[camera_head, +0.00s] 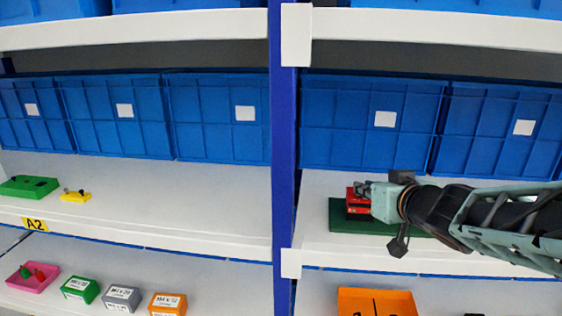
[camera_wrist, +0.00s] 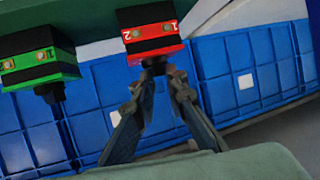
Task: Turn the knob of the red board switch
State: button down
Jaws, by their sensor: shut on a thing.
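The red board switch (camera_wrist: 152,42) is at the top middle of the wrist view, a red block with a black top and the marks 1 and 2 on its front. Its dark knob (camera_wrist: 154,66) sticks out toward my gripper (camera_wrist: 157,82), and the fingertips close around it from both sides. The fingers partly hide the knob, so its exact angle is hard to tell. In the head view the red switch (camera_head: 356,206) stands on a green board (camera_head: 338,220) on the right shelf, with my gripper (camera_head: 368,188) at it.
A green switch (camera_wrist: 37,62) with its own dark knob sits left of the red one in the wrist view. Blue bins (camera_head: 375,125) line the shelf behind. A blue post (camera_head: 284,150) stands left of my arm. An orange box (camera_head: 376,302) is on the shelf below.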

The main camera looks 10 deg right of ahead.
jog(key=shift+d+f+n+y+p, duration=0.15)
jog(key=shift+n+y+p, duration=0.65)
jog(key=shift+p, duration=0.5)
jog(key=c, duration=1.9)
grip_release()
jog(key=v, duration=1.2)
jog(key=shift+r, duration=0.3)
jog(key=shift+w+d, duration=0.1)
jog(key=shift+d, duration=0.05)
